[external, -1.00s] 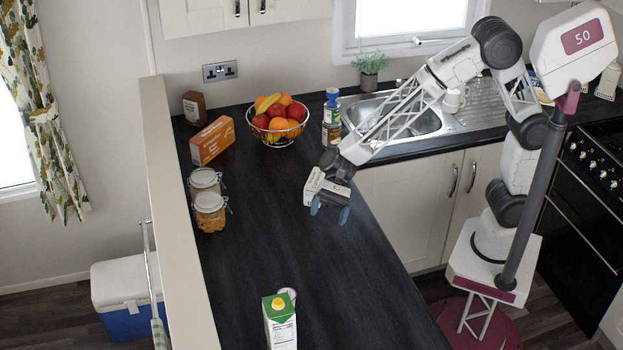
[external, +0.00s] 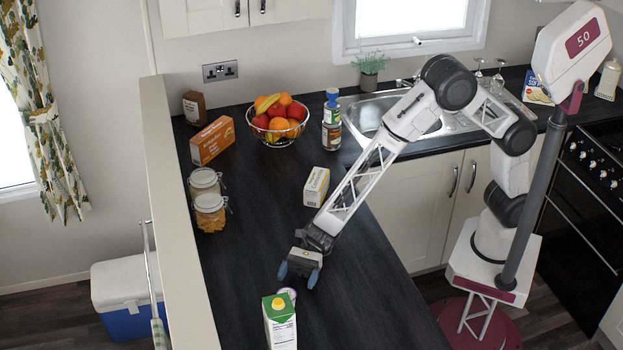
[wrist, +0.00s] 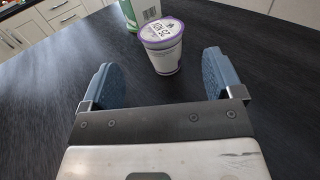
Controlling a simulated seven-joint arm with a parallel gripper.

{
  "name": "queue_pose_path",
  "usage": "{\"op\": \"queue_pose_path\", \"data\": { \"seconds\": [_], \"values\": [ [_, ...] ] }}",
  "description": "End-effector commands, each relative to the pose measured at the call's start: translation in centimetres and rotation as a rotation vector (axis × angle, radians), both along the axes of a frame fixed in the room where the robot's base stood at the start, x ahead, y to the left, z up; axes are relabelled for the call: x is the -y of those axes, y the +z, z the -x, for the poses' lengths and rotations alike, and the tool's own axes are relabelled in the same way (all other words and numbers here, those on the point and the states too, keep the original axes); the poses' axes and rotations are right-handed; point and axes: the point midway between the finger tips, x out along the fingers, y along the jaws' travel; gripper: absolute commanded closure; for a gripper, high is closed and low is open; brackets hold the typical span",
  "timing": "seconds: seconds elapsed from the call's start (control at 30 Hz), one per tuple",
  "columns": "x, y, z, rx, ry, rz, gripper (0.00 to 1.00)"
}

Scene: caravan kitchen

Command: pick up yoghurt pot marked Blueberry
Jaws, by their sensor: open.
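A small white yoghurt pot (wrist: 162,54) with a purple-rimmed lid stands upright on the dark worktop in the wrist view. The print on its lid is too small to read as a flavour. In the external view the pot (external: 288,293) is mostly hidden behind a milk carton, with only part of its lid showing. My gripper (external: 299,276) is low over the worktop beside the pot, on the side away from the carton. In the wrist view my gripper (wrist: 162,82) is open and empty, and the pot is ahead of its blue fingertips, roughly centred between them.
A green-and-white milk carton (external: 281,324) stands close behind the pot as seen from the wrist. A pale yellow box (external: 316,187), glass jars (external: 210,211), an orange box (external: 213,140) and a fruit bowl (external: 277,133) stand farther back. The worktop right of the carton is clear.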

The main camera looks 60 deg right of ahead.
Motion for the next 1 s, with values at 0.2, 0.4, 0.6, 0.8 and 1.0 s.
{"op": "queue_pose_path", "data": {
  "seconds": [0.2, 0.4, 0.6, 0.8, 1.0],
  "values": [
    [-0.1, 0.0, 0.0, 0.001, 0.001, 0.0, 0.14],
    [-1.6, 0.1, 0.2, 0.002, 0.002, 0.001, 0.14],
    [-2.6, 0.1, 0.3, 0.002, 0.001, 0.0, 0.14],
    [-2.6, 0.1, 0.3, 0.001, 0.001, 0.0, 0.14],
    [-2.9, 0.1, 0.4, 0.001, 0.001, 0.0, 0.14]
  ]
}}
